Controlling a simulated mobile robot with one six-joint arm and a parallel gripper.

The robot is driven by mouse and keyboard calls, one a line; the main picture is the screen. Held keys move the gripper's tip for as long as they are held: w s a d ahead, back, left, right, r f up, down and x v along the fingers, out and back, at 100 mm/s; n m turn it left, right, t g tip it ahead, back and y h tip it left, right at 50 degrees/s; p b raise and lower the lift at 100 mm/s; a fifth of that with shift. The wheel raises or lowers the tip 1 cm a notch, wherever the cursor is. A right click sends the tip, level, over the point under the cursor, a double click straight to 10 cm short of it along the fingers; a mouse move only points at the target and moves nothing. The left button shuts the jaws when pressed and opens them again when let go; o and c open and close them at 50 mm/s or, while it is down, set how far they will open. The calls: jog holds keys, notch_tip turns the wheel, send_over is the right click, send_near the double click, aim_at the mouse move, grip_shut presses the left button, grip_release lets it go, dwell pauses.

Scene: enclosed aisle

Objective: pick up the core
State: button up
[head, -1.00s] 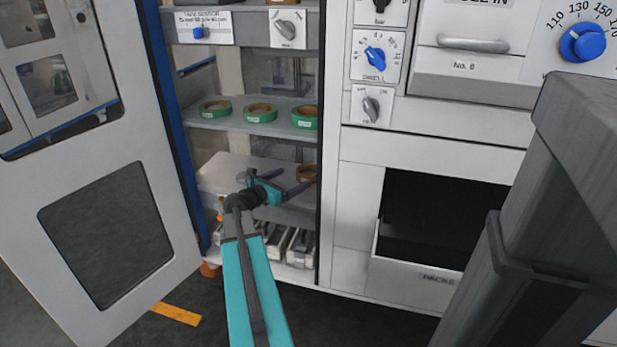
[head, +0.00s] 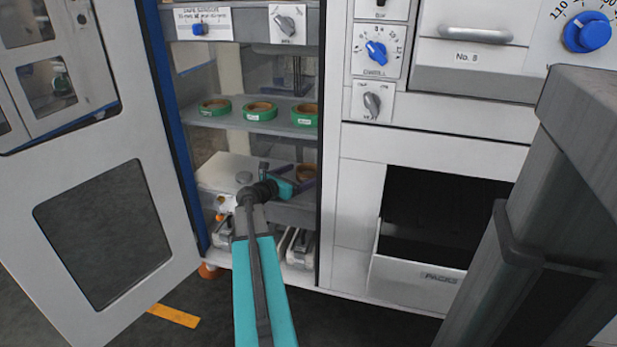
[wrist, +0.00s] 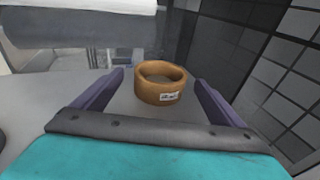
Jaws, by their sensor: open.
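The core is a brown cardboard-like ring with a small white label, seen in the wrist view (wrist: 160,84). It lies flat on the cabinet's lower shelf (wrist: 125,103). My gripper (wrist: 163,80) is open, with its purple fingers on either side of the ring and gaps between them and it.
Several green-wrapped rings (head: 259,111) sit on the shelf above. An open white cabinet door (head: 110,165) stands at left. An open drawer marked PACKS (head: 415,280) is at right. The wrist view shows a dark tiled wall (wrist: 275,75) close on the right.

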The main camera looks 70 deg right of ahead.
jog(key=shift+b+x, duration=0.3)
jog(key=shift+x, duration=0.95)
jog(key=shift+c, duration=0.3)
jog(key=c, duration=1.1)
